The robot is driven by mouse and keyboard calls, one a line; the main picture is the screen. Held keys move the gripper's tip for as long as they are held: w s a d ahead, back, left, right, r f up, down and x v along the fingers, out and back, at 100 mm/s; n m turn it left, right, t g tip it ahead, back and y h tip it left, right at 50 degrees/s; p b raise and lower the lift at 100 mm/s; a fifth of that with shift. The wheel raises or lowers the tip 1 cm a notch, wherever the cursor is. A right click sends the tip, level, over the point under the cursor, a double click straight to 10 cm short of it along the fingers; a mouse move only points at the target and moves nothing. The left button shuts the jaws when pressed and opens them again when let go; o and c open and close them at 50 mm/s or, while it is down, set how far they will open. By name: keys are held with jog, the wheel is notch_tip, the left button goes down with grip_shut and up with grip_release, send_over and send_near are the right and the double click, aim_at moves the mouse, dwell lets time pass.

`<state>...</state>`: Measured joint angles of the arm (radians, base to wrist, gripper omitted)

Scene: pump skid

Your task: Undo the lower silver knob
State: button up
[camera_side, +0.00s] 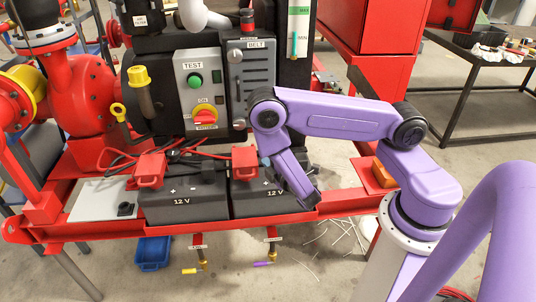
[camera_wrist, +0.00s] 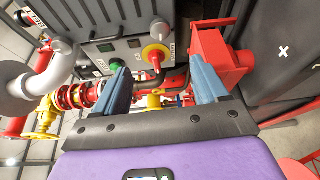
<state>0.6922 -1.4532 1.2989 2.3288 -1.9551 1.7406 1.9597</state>
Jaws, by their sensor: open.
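The lower silver knob (camera_side: 239,124) is on the lower left of the grey slotted belt guard (camera_side: 256,85), right of the red switch. A round silver knob, which looks like the same one, shows in the wrist view (camera_wrist: 160,28), beyond the red switch. My gripper (camera_wrist: 158,68) is open and empty, its two blue-grey fingers apart and pointing towards the panel. It is short of the knob and does not touch it. In the side view my gripper is right of and below the knob, with its fingers mostly hidden.
The switch panel (camera_side: 196,72) has a green button (camera_side: 194,81) and a red switch on yellow (camera_side: 205,117), close beside the knob. Another silver knob (camera_side: 236,56) is above. Two 12 V batteries (camera_side: 182,200) with red clamps stand below. A red post (camera_side: 383,75) is at right.

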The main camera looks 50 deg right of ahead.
aim_at(239, 125)
dwell(0.3)
jog(key=w+a+n+h, duration=0.1)
jog(key=n, duration=0.2)
jog(key=a+n+g+h, duration=0.1)
jog(key=n, duration=0.3)
jog(key=w+a+n+h, duration=0.1)
jog(key=n, duration=0.2)
jog(key=shift+w+n+h, duration=0.3)
jog(key=shift+w+n, duration=0.05)
jog(key=shift+n, duration=0.05)
jog(key=n, duration=0.1)
jog(key=n+g, duration=0.1)
jog(key=shift+w+a+n+h, duration=0.3)
jog(key=shift+a+n+h, duration=0.1)
jog(key=n, duration=0.1)
jog(key=a+n, duration=0.1)
jog(key=shift+w+n+g+h, duration=0.2)
jog(key=shift+n+g+h, duration=0.1)
jog(key=w+d+n, duration=0.1)
jog(key=w+d, duration=0.2)
jog(key=w, duration=0.1)
jog(key=w+d+n, duration=0.2)
jog(key=w+d, duration=0.2)
jog(key=w+d+n+g+h, duration=0.1)
jog(key=w+d, duration=0.2)
jog(key=w, duration=0.1)
jog(key=shift+w+d+f+n, duration=0.2)
jog(key=shift+w+d+n, duration=0.1)
jog(key=shift+w+d, duration=0.1)
